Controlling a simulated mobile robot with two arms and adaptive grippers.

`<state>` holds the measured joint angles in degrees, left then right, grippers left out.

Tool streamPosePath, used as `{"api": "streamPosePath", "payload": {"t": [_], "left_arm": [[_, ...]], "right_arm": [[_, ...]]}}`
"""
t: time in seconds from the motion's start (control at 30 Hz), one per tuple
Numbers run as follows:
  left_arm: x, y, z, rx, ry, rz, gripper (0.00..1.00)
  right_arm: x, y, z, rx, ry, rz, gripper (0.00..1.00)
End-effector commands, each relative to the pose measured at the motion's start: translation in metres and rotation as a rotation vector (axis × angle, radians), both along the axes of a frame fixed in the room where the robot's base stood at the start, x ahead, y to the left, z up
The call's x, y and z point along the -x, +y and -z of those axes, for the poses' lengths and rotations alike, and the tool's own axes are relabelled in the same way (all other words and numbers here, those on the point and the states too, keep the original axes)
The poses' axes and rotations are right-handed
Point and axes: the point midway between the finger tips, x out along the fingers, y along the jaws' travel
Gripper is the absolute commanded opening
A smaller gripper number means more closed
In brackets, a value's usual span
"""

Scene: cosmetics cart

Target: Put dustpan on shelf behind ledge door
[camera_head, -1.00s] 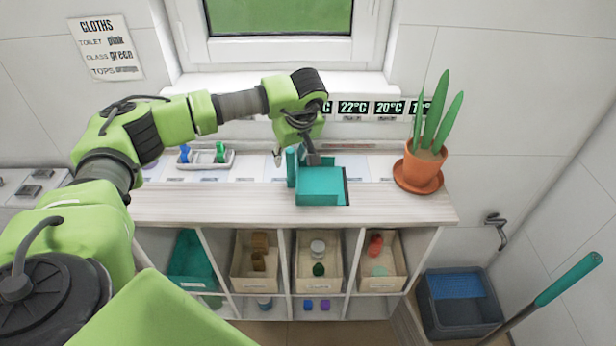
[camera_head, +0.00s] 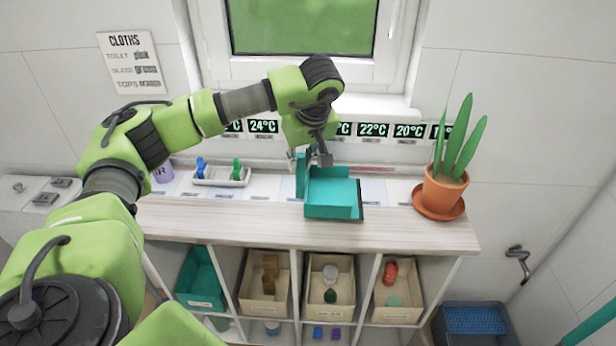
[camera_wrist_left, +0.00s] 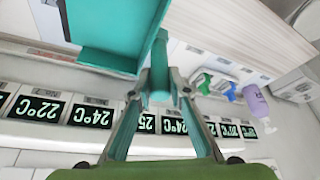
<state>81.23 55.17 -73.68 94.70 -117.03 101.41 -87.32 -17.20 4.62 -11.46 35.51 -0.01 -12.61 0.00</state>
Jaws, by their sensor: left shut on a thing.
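The teal dustpan (camera_head: 333,205) is above or on the pale wooden counter top, right of its middle, in the head view; I cannot tell if it touches. My left gripper (camera_head: 312,160) is at its back left, shut on its upright handle. In the left wrist view the fingers (camera_wrist_left: 160,88) close around the teal handle (camera_wrist_left: 159,62), with the pan (camera_wrist_left: 115,35) beyond at upper left. A shelf unit (camera_head: 225,262) with open compartments is below the counter. I cannot make out a ledge door. My right gripper is out of view.
A potted plant (camera_head: 445,187) stands at the counter's right end. A white tray (camera_head: 221,177) with blue and green clips is left of the gripper. Temperature displays (camera_head: 373,131) line the wall behind. Beige bins and a teal bin (camera_head: 201,280) fill compartments. The left front counter is clear.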

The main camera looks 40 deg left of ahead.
Motion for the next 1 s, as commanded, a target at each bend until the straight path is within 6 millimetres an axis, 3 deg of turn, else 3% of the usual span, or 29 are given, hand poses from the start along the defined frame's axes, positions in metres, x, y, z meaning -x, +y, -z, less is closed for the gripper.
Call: {"api": "streamPosePath", "payload": {"t": [0.1, 0.3, 0.5, 0.83, 0.93, 1.0], "left_arm": [[0.024, 0.003, -0.028, -0.001, -0.01, 0.001, 0.0], [0.073, 0.007, -0.049, -0.003, -0.006, -0.001, 0.0], [0.103, 0.009, -0.068, -0.002, -0.006, -0.001, 0.0], [0.113, 0.006, -0.069, -0.002, -0.001, 0.015, 0.0], [0.108, -0.009, -0.059, -0.01, 0.006, 0.096, 0.0], [0.103, -0.03, -0.046, -0.018, 0.013, 0.201, 0.0]], "right_arm": [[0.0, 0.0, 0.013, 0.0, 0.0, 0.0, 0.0], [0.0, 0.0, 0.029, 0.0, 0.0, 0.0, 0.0], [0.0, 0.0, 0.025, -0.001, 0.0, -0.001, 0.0], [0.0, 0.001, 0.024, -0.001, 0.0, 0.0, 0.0], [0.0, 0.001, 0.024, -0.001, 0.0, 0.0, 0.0], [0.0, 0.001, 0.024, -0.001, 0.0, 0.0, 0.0]]}}
